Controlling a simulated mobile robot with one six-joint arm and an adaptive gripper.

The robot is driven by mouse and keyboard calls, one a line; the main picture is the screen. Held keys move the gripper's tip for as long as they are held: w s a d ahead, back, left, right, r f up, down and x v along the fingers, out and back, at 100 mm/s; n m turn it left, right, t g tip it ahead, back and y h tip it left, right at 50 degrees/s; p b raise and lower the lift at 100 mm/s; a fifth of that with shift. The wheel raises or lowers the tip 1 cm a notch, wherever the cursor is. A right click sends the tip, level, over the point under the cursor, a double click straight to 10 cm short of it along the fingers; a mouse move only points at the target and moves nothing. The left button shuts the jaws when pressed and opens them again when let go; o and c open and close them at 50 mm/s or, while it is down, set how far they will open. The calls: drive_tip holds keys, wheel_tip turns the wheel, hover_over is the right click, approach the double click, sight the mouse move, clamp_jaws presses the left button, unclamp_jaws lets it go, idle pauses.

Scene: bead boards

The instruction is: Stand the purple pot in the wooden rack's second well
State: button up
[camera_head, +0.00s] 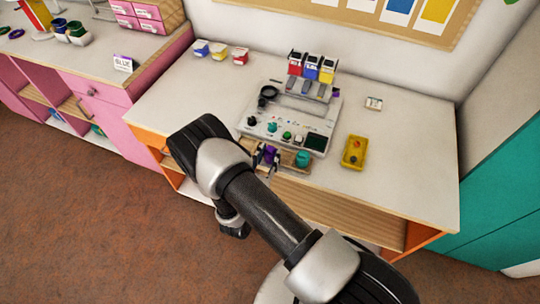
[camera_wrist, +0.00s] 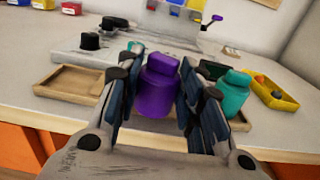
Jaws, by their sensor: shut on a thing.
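The purple pot (camera_wrist: 158,92) with its capped top is upright between the fingers of my gripper (camera_head: 267,155), which is shut on it. It also shows in the head view (camera_head: 269,151), partly covered by the fingers. The wooden rack (camera_wrist: 48,93) lies at the table's front edge, and its left well is empty in the wrist view. A teal pot (camera_wrist: 235,92) stands at the rack's right end; it also shows in the head view (camera_head: 302,158). The rack's middle is hidden behind the purple pot and fingers. I cannot tell whether the pot's base touches the rack.
A grey panel (camera_head: 262,117) with dark and green knobs stands right behind the rack. A yellow box (camera_head: 354,152) lies to the right. Small blue, yellow and red bins (camera_head: 220,50) sit at the back left. The table's right side is mostly clear.

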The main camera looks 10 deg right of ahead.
sight(269, 155)
drive_tip(key=shift+r, duration=0.1)
wheel_tip(269, 155, up, 20)
drive_tip(key=p, duration=0.5)
drive_tip(key=shift+p, duration=0.4)
wheel_tip(269, 155, down, 20)
drive_tip(key=b, duration=0.5)
drive_tip(key=shift+r+b, duration=0.1)
drive_tip(key=shift+b, duration=0.25)
